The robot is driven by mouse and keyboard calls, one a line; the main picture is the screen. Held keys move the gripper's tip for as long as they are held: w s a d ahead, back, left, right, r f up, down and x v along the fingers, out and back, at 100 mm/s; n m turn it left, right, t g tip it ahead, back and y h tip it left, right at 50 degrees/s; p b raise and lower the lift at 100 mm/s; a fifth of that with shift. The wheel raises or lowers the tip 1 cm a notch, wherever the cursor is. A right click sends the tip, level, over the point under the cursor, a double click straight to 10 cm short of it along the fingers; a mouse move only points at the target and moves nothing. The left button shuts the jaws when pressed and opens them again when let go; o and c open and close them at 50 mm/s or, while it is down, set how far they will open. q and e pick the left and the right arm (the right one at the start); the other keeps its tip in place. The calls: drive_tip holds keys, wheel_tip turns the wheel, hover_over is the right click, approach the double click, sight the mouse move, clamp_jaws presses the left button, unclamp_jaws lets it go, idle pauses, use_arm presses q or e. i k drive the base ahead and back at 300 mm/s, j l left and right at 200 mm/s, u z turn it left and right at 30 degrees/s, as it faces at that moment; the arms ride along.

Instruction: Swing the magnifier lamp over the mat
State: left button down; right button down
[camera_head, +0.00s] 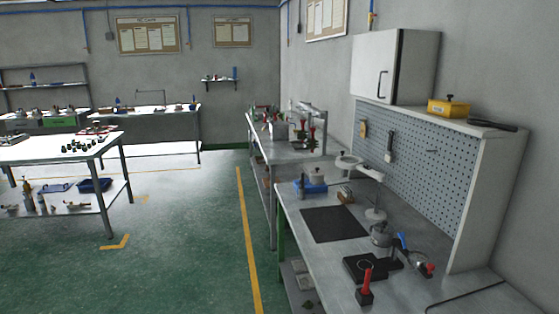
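The magnifier lamp (372,172) is white and stands on the right workbench. Its round head (347,160) is at the arm's left end, toward the back of the bench. Its round base (376,214) sits just right of the mat. The dark, flat mat (333,225) lies on the bench top near its left edge. The lamp head appears beyond the mat's far edge, not above it. Neither of my grippers is in view.
Right of the mat stand a grey metal device (383,234) with a blue handle, a black plate (366,266) and a red-handled tool (366,284). A blue box (312,188) sits behind the mat. A pegboard (414,165) backs the bench. Green floor (190,250) is open at left.

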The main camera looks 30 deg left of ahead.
sight(361, 165)
drive_tip(key=u, duration=0.5)
drive_tip(key=i+j+u, duration=0.25)
drive_tip(key=i+u, duration=0.15)
drive_tip(key=i+j+u, duration=0.3)
drive_tip(key=i, duration=0.55)
drive_tip(key=i+u, duration=0.25)
drive_tip(key=i, duration=0.55)
drive_tip(key=i+z, duration=0.4)
drive_tip(key=i+j+z, duration=0.2)
drive_tip(key=z, duration=0.15)
drive_tip(key=i+j+z, duration=0.2)
drive_tip(key=z, duration=0.2)
drive_tip(key=i+j+z, duration=0.35)
